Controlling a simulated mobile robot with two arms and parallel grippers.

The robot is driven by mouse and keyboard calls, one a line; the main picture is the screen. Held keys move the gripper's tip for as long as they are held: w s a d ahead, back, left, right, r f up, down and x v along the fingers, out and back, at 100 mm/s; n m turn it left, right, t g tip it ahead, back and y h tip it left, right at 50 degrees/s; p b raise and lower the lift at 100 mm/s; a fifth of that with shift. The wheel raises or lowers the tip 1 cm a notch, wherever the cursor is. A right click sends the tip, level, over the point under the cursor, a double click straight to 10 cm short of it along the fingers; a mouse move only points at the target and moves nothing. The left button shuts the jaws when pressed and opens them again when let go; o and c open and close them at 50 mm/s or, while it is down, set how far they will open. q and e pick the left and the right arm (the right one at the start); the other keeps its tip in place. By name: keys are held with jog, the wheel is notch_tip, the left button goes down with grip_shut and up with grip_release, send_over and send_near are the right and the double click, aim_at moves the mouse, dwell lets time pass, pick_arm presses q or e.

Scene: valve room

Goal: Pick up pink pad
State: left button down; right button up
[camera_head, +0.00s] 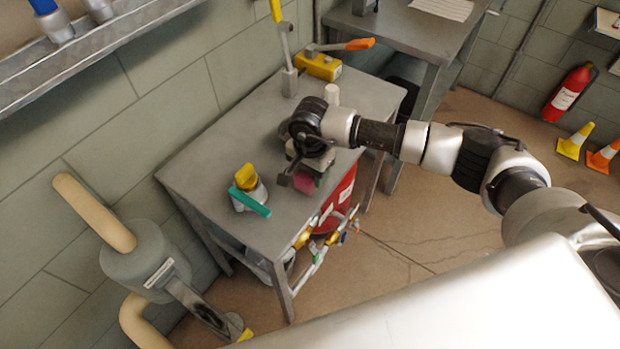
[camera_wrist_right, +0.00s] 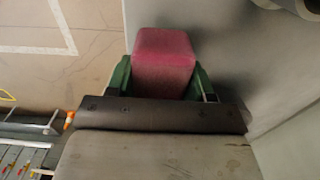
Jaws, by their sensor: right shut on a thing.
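The pink pad (camera_wrist_right: 163,62) is a block seen large in the right wrist view, between the two green-lined fingers of my right gripper (camera_wrist_right: 163,80). The gripper is shut on it. In the head view the pink pad (camera_head: 303,183) shows partly below my right gripper (camera_head: 302,176), at the front edge of the grey table (camera_head: 200,165). The gripper and wrist hide the rest of it. Whether the pad touches the table top cannot be told. My left gripper is not in view.
A valve with yellow cap and green handle (camera_head: 248,188) stands left of the gripper. A yellow block with an orange handle (camera_head: 319,66) and a white cylinder (camera_head: 332,94) are farther back. A red container (camera_head: 338,201) stands below the table. Table top at left is clear.

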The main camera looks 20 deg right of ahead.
jog(key=s+d+r+b, duration=0.2)
jog(key=s+d+r, duration=0.6)
jog(key=shift+d+r, duration=0.15)
jog(key=shift+d, duration=0.1)
